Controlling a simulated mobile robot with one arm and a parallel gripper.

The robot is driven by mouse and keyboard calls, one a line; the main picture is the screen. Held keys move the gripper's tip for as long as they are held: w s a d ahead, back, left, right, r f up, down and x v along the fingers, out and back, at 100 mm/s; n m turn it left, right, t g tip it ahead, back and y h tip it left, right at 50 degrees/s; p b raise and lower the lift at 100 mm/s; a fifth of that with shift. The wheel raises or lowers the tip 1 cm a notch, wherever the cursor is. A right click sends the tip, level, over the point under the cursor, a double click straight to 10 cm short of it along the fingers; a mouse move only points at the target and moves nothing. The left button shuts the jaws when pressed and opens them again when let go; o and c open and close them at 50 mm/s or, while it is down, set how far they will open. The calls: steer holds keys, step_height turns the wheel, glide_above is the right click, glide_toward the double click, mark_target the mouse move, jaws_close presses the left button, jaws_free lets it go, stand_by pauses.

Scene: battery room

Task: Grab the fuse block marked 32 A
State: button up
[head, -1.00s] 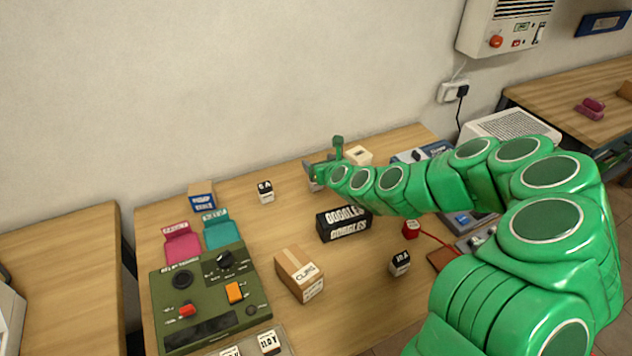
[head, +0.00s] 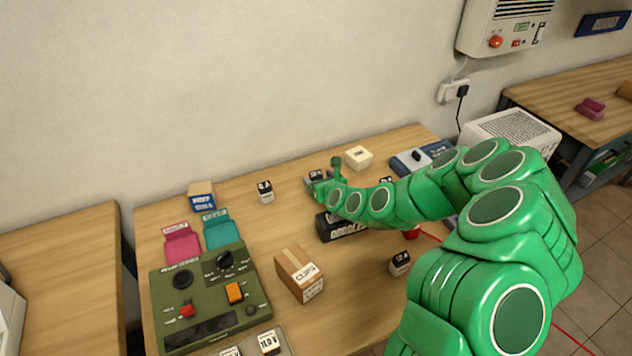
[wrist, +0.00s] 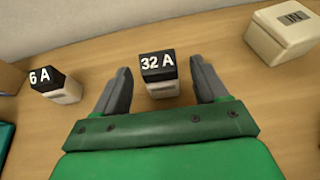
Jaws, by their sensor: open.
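The fuse block marked 32 A (wrist: 158,76), white with a black top, stands upright on the bench in the wrist view. My gripper (wrist: 161,66) is open, with one grey finger on each side of the block and a gap visible on both sides. The block sits between the fingers, with nothing gripped. In the head view my gripper (head: 318,184) is at the back middle of the bench, and a small dark-topped block (head: 316,174) shows partly behind it.
A similar block marked 6 A (wrist: 54,84) stands to the left. A cream box (wrist: 284,34) is to the right. A black goggles box (head: 338,230) lies under my arm in the head view. A cardboard box (head: 299,274) and a green control panel (head: 208,297) are nearer the front.

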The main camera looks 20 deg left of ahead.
steer(key=shift+x, duration=1.3)
steer(key=shift+r, duration=0.1)
steer(key=c, duration=1.1)
